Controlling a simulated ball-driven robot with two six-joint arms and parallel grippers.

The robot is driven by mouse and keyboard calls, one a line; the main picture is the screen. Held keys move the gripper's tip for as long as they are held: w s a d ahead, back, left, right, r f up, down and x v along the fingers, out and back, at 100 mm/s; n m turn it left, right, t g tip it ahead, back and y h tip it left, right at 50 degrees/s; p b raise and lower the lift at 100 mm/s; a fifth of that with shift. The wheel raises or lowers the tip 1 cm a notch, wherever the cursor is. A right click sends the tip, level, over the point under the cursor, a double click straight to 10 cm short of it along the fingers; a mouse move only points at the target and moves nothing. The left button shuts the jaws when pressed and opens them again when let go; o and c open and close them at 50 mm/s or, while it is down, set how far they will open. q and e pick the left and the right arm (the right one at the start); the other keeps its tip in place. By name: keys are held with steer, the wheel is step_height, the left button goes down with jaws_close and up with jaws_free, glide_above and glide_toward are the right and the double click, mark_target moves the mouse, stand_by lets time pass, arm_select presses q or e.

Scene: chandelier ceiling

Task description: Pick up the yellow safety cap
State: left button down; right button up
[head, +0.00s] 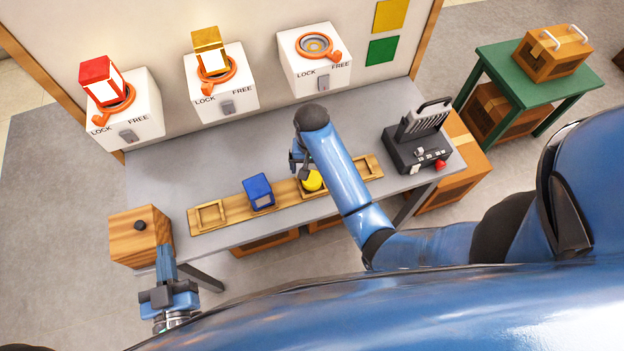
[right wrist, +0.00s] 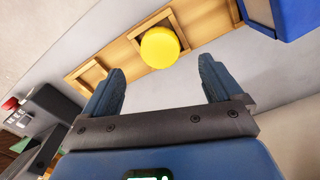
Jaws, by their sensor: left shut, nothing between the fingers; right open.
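The yellow safety cap (head: 312,181) sits in a square holder on a wooden strip along the front of the grey bench. In the head view my right arm partly covers it. In the right wrist view the cap (right wrist: 160,47) shows as a round yellow top, beyond and between the fingertips. My right gripper (right wrist: 168,75) is open, empty and apart from the cap; in the head view it (head: 300,165) is close beside the cap and partly hidden by its arm. My left gripper (head: 168,268) is shut and empty by the wooden box at lower left.
A blue block (head: 259,192) stands on the wooden strip (head: 230,209) left of the cap. White LOCK/FREE boxes (head: 225,85) stand along the back. A black device (head: 418,145) with a red knob is at the bench's right end. The middle of the bench is clear.

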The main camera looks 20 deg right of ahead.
mark_target(312, 180)
step_height(312, 180, down, 3)
steer(key=shift+r, duration=0.1)
steer(key=shift+s+a+f+p, duration=0.1)
steer(key=shift+f+p, duration=0.25)
steer(key=shift+f, duration=1.05)
steer(key=shift+s+f+p, duration=0.1)
steer(key=shift+f+p, duration=0.25)
steer(key=shift+f, duration=1)
steer(key=shift+c, duration=0.3)
steer(key=c, duration=1)
